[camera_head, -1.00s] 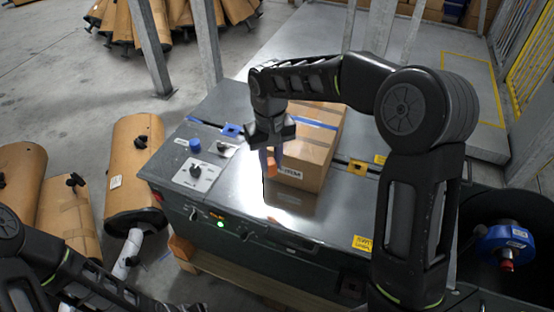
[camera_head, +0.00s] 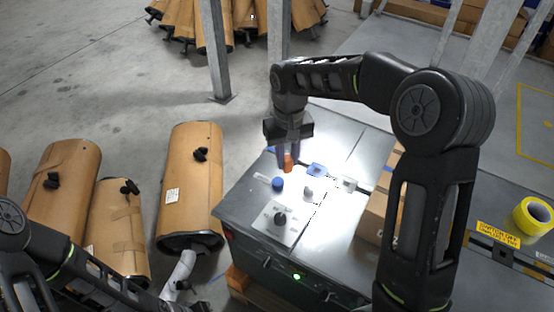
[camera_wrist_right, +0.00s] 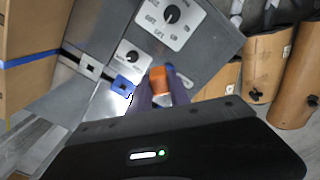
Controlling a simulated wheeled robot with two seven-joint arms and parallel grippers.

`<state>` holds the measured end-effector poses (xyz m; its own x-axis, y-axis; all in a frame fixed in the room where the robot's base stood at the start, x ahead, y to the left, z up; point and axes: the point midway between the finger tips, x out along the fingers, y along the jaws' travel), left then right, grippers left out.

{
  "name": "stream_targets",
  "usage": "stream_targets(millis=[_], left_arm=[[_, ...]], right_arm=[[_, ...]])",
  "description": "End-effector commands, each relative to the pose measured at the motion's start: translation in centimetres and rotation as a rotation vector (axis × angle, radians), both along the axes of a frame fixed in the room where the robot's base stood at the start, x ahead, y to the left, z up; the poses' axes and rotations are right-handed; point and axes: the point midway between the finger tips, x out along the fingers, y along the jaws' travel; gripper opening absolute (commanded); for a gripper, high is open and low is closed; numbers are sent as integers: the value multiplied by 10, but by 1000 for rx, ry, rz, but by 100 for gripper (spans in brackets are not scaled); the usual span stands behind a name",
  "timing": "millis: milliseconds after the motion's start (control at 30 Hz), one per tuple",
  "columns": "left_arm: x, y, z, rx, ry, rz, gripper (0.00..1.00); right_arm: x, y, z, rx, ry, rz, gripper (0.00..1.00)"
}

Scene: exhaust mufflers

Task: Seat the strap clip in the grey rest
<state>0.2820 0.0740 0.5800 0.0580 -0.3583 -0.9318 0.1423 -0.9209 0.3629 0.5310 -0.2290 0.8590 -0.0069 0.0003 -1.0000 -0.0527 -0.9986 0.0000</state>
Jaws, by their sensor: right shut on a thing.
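My right gripper (camera_head: 287,153) is shut on an orange piece, which I take to be the strap clip (camera_head: 288,164). The clip sticks out below the fingertips, over the far left part of the machine top. In the right wrist view the clip (camera_wrist_right: 160,78) sits between the fingers (camera_wrist_right: 165,90). The grey rest (camera_head: 347,184) is a small block on the machine top, right of the clip and apart from it. It also shows in the right wrist view (camera_wrist_right: 91,66). My left arm shows at the lower left; its gripper is outside the picture.
A blue block (camera_head: 317,170) lies between the clip and the grey rest. A blue knob (camera_head: 277,184) and a dial panel (camera_head: 279,220) are nearby. A cardboard box (camera_head: 378,215) stands to the right, partly behind my arm. Brown mufflers (camera_head: 190,185) stand left of the machine.

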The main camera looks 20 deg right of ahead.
Motion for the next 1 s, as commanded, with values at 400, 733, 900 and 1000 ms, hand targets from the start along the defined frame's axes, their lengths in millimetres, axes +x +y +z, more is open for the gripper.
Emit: stream_targets(millis=[400, 733, 900, 1000], left_arm=[[-1, 0, 28, 1, 3, -1, 0], [-2, 0, 56, 1, 5, -1, 0], [-2, 0, 56, 1, 6, -1, 0], [-2, 0, 35, 0, 5, -1, 0]], right_arm=[[-4, -78, 35, 1, -3, -5, 0], [-22, -166, 81, -3, -8, 297, 0], [-29, -186, 88, -2, -5, 552, 0], [-30, -189, 53, 3, 2, 691, 0]])
